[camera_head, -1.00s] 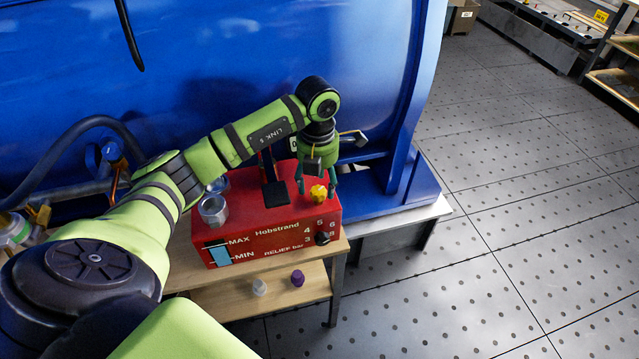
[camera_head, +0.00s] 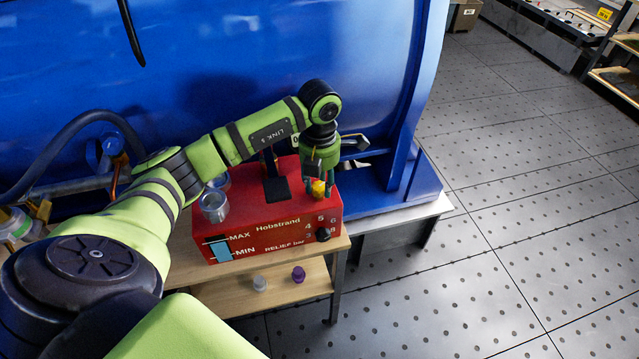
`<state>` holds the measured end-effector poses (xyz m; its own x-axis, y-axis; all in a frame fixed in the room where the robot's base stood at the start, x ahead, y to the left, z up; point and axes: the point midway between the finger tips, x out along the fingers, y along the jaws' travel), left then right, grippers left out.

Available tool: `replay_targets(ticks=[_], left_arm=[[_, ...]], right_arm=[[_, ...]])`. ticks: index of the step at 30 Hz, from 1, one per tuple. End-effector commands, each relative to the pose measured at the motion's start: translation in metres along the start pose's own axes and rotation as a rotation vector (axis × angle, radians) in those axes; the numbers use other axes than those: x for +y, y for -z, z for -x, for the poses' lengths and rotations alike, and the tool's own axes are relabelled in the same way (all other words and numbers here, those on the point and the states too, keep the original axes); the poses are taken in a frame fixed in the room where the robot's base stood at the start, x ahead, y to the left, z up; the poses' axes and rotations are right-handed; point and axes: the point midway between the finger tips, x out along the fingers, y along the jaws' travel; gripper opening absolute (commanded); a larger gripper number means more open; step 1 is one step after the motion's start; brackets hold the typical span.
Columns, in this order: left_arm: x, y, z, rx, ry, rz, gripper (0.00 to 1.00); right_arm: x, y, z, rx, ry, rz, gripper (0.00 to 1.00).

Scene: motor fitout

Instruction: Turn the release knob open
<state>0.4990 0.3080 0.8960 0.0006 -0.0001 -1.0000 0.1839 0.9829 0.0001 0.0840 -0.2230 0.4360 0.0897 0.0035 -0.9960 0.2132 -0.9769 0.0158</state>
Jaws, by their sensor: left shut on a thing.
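The release knob (camera_head: 319,189) is a small yellow knob on top of the red pump box (camera_head: 265,222), near its right end. My left gripper (camera_head: 318,184) points down over the knob with its fingers on either side of it, shut on it. The knob's lower part is partly hidden by the fingers. A black dial (camera_head: 323,234) marked with numbers sits on the front face of the box. My right gripper is not in view.
The box stands on a wooden table (camera_head: 345,242), with a lower shelf holding a white knob (camera_head: 259,284) and a purple knob (camera_head: 298,274). A metal cap (camera_head: 213,206) and a black lever pad (camera_head: 276,188) top the box. A blue tank (camera_head: 250,60) rises behind. Floor is free at right.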

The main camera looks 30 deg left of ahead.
Motion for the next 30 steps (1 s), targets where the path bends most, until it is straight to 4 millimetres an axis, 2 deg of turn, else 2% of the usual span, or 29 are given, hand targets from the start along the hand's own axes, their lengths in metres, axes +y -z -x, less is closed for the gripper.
replay_targets(ticks=[5,6,7,17,20,23,30], left_arm=[[0.0,0.0,0.0,0.002,0.0,0.001,0.04],[0.0,0.0,-0.001,0.002,0.0,0.001,0.52],[0.0,0.0,-0.001,0.002,0.0,0.001,0.6],[0.0,0.0,0.001,0.001,0.0,0.002,0.6],[0.0,-0.001,0.007,-0.001,0.0,0.002,0.6],[0.0,-0.001,0.022,-0.004,0.0,0.002,0.6],[0.0,-0.001,0.074,-0.004,-0.002,0.002,0.6]], right_arm=[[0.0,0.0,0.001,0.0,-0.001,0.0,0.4],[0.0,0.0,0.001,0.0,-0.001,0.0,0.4],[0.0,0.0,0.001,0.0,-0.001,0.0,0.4],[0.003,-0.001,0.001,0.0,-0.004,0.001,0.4],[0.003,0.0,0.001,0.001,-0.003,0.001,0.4],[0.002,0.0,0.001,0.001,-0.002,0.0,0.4],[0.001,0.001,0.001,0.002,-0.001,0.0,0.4]])
